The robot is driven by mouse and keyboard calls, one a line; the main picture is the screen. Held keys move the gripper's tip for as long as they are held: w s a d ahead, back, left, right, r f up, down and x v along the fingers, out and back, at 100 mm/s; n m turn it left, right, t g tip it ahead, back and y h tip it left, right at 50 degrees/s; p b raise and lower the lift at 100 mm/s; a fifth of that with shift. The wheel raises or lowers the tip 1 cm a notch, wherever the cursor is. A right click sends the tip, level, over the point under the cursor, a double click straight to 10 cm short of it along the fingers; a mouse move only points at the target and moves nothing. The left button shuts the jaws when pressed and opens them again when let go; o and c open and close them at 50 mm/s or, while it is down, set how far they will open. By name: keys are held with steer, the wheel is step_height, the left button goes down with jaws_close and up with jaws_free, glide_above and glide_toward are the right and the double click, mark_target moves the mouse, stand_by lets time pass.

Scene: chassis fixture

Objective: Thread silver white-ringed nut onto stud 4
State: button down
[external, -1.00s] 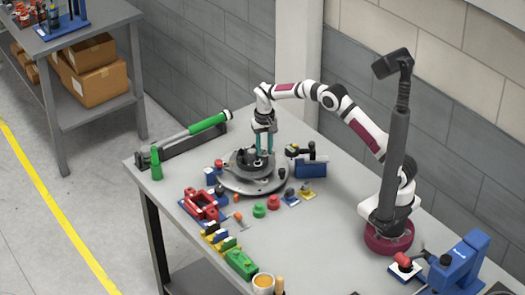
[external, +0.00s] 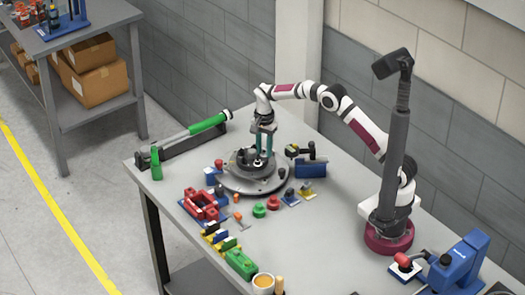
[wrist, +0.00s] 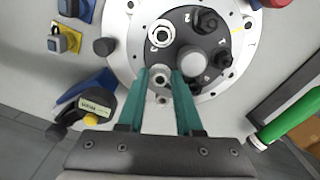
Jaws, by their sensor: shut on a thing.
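My gripper (wrist: 164,76) has two teal fingers, shut on the silver nut (wrist: 160,76) between their tips in the wrist view. The nut is at the near edge of the dark round hub (wrist: 178,47). The stud under it is hidden, and I cannot tell how far the nut is threaded. Another silver nut (wrist: 162,34) sits by the mark 3. Black nuts (wrist: 207,20) and (wrist: 221,57) sit on other studs. In the external view my gripper (external: 264,154) points down over the hub on the round chassis plate (external: 270,187).
A pale rounded knob (wrist: 191,62) stands at the hub's middle, close to my right finger. A blue and black tool (wrist: 95,100) lies left of the fingers. A green-handled bar (external: 208,123) lies at the table's back edge. Red and green parts (external: 259,210) stand in front of the plate.

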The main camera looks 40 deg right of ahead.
steer(key=m, duration=0.4)
steer(key=shift+f+m, duration=0.1)
steer(key=shift+m, duration=0.2)
steer(key=c, duration=0.5)
jaws_free()
steer(key=c, duration=0.5)
